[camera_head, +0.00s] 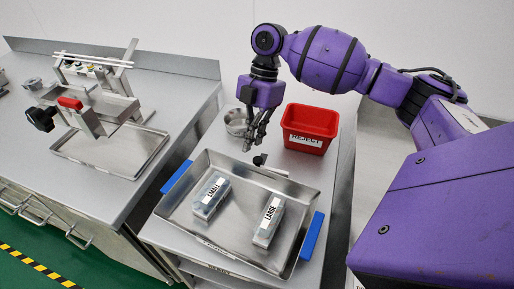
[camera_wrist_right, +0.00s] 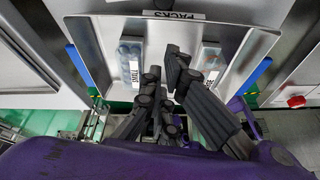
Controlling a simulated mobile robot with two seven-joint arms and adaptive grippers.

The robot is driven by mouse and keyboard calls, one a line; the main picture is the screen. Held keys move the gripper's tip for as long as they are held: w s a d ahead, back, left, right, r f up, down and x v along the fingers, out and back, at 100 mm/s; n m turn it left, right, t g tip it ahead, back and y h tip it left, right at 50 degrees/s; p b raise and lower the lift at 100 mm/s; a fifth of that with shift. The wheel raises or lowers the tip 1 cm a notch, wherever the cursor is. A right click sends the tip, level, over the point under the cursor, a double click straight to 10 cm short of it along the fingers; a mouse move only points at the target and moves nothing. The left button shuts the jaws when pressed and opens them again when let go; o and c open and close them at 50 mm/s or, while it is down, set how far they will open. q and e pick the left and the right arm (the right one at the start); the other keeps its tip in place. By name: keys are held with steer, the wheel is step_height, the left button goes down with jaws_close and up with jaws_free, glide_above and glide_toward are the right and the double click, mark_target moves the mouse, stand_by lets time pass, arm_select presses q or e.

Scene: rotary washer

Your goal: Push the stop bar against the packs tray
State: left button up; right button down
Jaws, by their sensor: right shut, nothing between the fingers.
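The packs tray (camera_head: 180,218) is a shallow metal tray lying on the right-hand bench. It holds a pack labelled SMALL (camera_head: 210,196) and a pack labelled LARGE (camera_head: 268,221). The stop bar (camera_head: 275,171), a short metal piece with a black knob (camera_head: 259,160), is at the tray's back edge; I cannot tell whether they touch. My right gripper (camera_head: 255,143) is shut and empty, pointing down just behind the knob. In the right wrist view the fingers (camera_wrist_right: 168,88) hide part of the tray (camera_wrist_right: 175,32), and I cannot make out the bar. My left gripper is out of view.
A red REJECT bin (camera_head: 310,125) stands right of my right gripper, and a round metal bowl (camera_head: 236,122) is to its left. Blue blocks (camera_head: 176,177) flank the tray. A metal fixture with a red handle (camera_head: 70,103) stands on the left bench.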

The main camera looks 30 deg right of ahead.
mark_target(258, 165)
steer(key=w+d+f+n+t, duration=0.15)
steer(key=d+n, duration=0.45)
steer(key=n, duration=1.1)
steer(key=w+d+f+n, duration=0.15)
steer(key=d+n, duration=0.45)
steer(key=n, duration=1.1)
steer(key=x, duration=0.8)
steer(key=shift+w+f, duration=0.1)
steer(key=shift+w, duration=0.15)
